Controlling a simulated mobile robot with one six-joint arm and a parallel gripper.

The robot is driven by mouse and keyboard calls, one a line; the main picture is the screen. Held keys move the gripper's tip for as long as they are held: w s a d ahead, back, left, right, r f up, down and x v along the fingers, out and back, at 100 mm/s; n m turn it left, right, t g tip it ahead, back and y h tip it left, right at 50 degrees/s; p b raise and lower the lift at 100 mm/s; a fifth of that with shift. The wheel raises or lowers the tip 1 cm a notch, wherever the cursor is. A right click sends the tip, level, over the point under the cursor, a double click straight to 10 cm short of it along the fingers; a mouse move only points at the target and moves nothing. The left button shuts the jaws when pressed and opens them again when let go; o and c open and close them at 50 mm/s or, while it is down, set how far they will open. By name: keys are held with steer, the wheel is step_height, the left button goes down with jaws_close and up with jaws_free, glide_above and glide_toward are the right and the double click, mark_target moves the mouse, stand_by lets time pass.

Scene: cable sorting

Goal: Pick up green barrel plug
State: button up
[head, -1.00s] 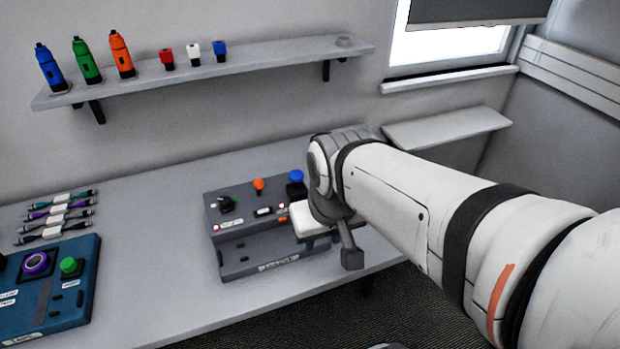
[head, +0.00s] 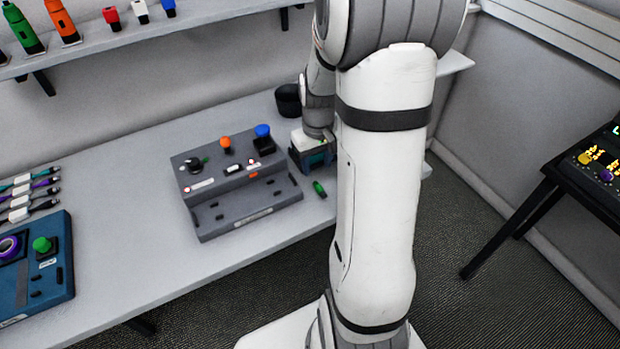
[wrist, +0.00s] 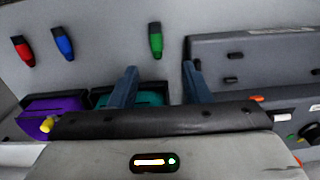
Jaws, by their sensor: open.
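The green barrel plug (wrist: 156,40) lies on the light table in the wrist view, beyond my open gripper (wrist: 159,70). In the head view the green plug (head: 319,189) lies near the table's front edge, right of the grey control box (head: 240,185). My gripper (head: 313,165) is just behind it there, partly hidden by my arm. A red plug (wrist: 22,50) and a blue plug (wrist: 63,43) lie to the left in the wrist view.
The control box (wrist: 250,48) stands close to the right finger. A purple block (wrist: 55,105) and a teal one (wrist: 150,98) show beyond my gripper's body. A black cup (head: 288,100) stands behind. A blue panel (head: 45,270) is at the left; the table between is clear.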

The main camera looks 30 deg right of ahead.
mark_target(319, 187)
steer(key=f, duration=0.5)
steer(key=f+p, duration=0.1)
steer(key=f, duration=0.2)
steer(key=shift+s+d, duration=0.2)
steer(key=shift+s, duration=0.15)
steer(key=shift+r, duration=0.1)
jaws_close()
